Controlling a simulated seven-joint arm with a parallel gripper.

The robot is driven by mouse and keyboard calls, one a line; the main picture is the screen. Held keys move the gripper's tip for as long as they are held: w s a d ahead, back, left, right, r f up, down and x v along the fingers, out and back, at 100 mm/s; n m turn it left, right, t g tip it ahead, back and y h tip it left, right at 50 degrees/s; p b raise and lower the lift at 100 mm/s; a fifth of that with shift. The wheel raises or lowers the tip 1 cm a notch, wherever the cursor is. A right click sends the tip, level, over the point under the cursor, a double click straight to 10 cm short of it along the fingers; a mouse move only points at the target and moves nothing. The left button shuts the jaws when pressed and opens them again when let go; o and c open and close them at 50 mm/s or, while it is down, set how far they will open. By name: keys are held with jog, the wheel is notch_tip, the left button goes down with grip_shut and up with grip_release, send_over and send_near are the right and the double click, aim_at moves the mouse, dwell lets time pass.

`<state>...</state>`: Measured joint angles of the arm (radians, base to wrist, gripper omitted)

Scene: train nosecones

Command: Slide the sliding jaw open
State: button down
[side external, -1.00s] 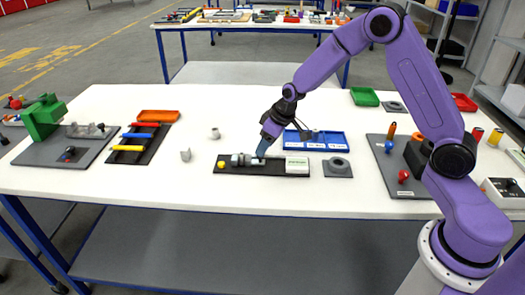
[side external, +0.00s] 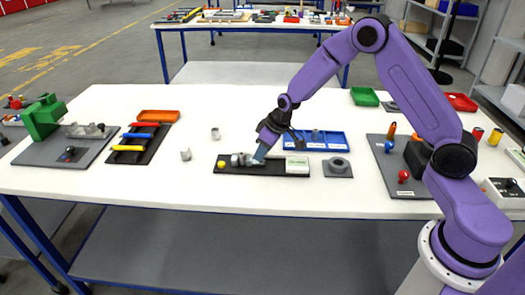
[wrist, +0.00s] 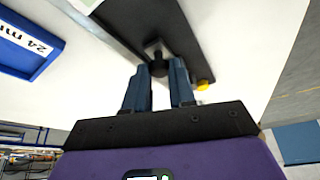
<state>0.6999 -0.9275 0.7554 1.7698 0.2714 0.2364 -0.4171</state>
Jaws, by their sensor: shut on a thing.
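A black base plate (side external: 272,169) lies at the middle of the table with grey vise parts (side external: 238,159) on its left half. My gripper (side external: 259,157) reaches down from the upper right, tilted, at the right end of these parts. In the wrist view my gripper (wrist: 160,74) has its two blue fingers on either side of a dark rounded piece of the sliding jaw (wrist: 158,62), shut on it. Much of the sliding jaw is hidden by the fingers, and the exact gap between the jaws cannot be told.
A yellow knob (side external: 221,164) sits at the plate's left end, a white labelled block (side external: 296,166) at its right. A blue tray (side external: 318,140) stands close behind, and a grey plate with a ring (side external: 338,167) to the right. The table in front is clear.

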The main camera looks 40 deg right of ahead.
aim_at(273, 165)
jog(key=shift+s+d, duration=1.05)
jog(key=c, duration=1)
grip_release()
jog(key=shift+d, duration=0.1)
jog(key=shift+o, duration=0.2)
jog(key=shift+r, duration=0.1)
jog(key=shift+r, duration=0.25)
jog(key=v, duration=1.6)
jog(key=shift+s+r, duration=0.25)
jog(key=shift+r, duration=0.1)
